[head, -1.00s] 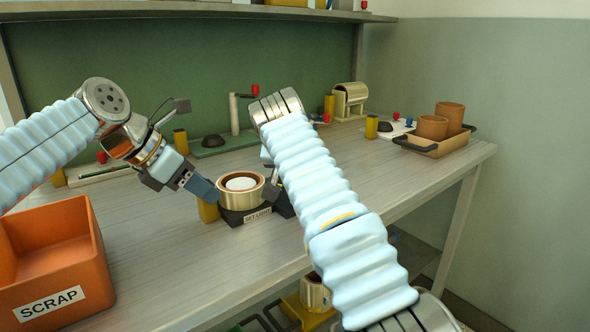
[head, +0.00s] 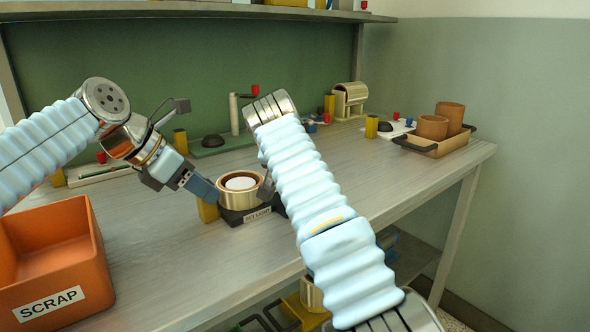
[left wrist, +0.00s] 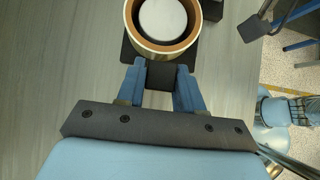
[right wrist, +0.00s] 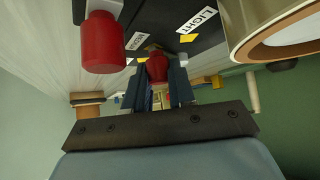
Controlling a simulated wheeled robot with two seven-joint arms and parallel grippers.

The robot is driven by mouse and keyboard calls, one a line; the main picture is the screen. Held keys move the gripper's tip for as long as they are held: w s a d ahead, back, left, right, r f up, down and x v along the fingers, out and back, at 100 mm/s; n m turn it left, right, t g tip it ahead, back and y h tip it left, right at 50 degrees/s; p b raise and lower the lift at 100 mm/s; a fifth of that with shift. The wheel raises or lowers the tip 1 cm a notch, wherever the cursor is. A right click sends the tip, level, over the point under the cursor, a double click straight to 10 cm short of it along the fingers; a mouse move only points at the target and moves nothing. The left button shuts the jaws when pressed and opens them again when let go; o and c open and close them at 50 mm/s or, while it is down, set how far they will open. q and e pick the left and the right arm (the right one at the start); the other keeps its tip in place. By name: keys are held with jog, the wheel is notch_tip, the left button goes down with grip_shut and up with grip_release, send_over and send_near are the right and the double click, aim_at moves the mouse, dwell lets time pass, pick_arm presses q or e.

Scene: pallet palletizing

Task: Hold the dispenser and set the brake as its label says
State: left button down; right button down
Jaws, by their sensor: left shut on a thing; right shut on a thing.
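The dispenser (head: 238,214) is a dark base with a brass-coloured ring around a white centre, near the bench's front edge. Its front label (head: 257,215) reads SET LIGHT. My left gripper (head: 207,191) is shut on the base's left side; the left wrist view shows its blue fingers (left wrist: 160,82) around a dark block of the base. My right gripper (right wrist: 165,92) is shut on a red knob (right wrist: 157,68), beside a dark face with a LIGHT label (right wrist: 197,20), a second, partly readable label (right wrist: 139,40) and yellow arrows.
An orange SCRAP bin (head: 50,262) stands at the front left. A tray (head: 437,148) with brown pots is at the back right. A second red knob (right wrist: 103,42) stands close by in the right wrist view. The bench front between bin and dispenser is clear.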

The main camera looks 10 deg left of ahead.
jog(key=shift+s+a+m+h, duration=0.1)
jog(key=shift+m+h, duration=0.3)
jog(key=shift+m, duration=0.1)
jog(key=c, duration=1)
grip_release()
jog(key=shift+o, duration=0.2)
